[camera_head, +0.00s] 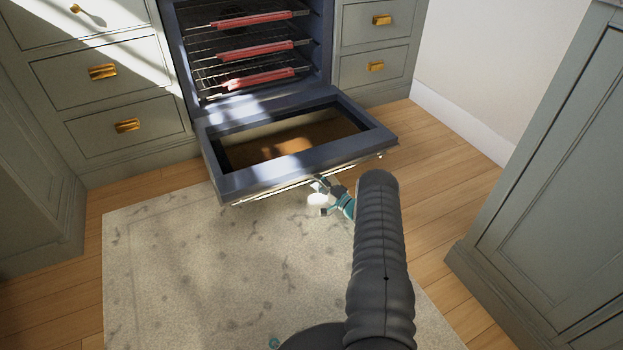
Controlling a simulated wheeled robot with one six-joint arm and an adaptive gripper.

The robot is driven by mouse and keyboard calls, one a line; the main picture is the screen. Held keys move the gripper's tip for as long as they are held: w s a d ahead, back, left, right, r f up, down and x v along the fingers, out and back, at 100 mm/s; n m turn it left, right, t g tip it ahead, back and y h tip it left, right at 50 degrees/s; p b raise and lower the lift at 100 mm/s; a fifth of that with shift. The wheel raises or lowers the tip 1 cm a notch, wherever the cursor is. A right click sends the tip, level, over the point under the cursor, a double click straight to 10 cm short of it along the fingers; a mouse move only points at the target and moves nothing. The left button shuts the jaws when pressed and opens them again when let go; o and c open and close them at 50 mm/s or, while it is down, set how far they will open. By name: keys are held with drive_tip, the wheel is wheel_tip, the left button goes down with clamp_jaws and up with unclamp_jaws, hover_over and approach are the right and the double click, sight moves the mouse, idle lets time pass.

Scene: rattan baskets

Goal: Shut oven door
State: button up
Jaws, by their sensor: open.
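The oven door (232,183) is dark blue-grey with a window pane. It hangs open, folded down and out from the oven (327,45) toward me. A thin metal handle (270,192) runs along its outer edge. My gripper (318,192) is at the outer edge of the door, right of its middle, close to the handle. It is open. My dark arm hides part of it, and I cannot tell whether it touches the handle or door.
Several oven racks with red front guards (250,49) sit inside the oven. Grey drawers with brass pulls (127,126) flank it. A pale rug (190,260) covers the floor in front. A grey cabinet (550,190) stands at the right, with bare wood floor beside it.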

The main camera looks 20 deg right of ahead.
drive_tip(key=shift+x, duration=1.5)
clamp_jaws()
